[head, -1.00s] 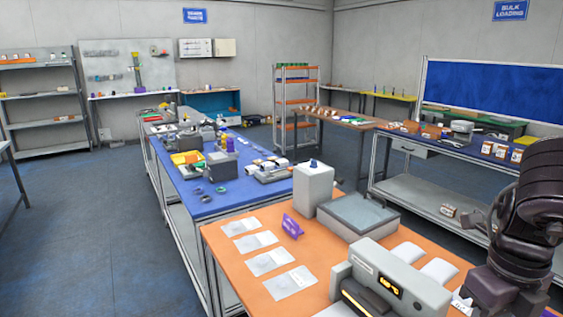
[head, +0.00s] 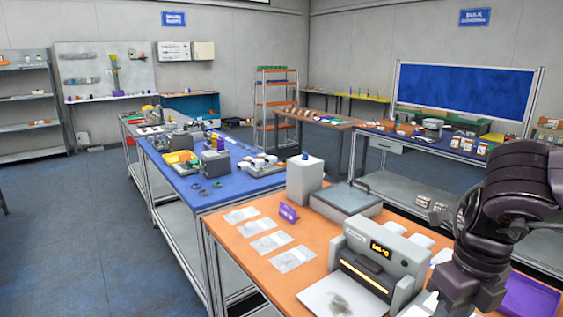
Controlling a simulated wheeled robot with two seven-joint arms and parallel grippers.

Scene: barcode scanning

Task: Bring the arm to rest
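My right arm (head: 500,220) comes in at the right edge of the head view, dark and folded, over the right side of the orange-topped table (head: 237,260). Its gripper is not clearly visible; the lower end of the arm is near the table's front right. My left arm and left gripper are out of view. I see no object clearly held.
A grey sealing machine (head: 382,257) with a lit display stands on the orange table. A grey box (head: 304,180), a flat grey device (head: 346,200), clear bags (head: 268,243) and a purple tray (head: 528,299) are there too. Blue-topped benches stand beyond; the left floor (head: 70,240) is open.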

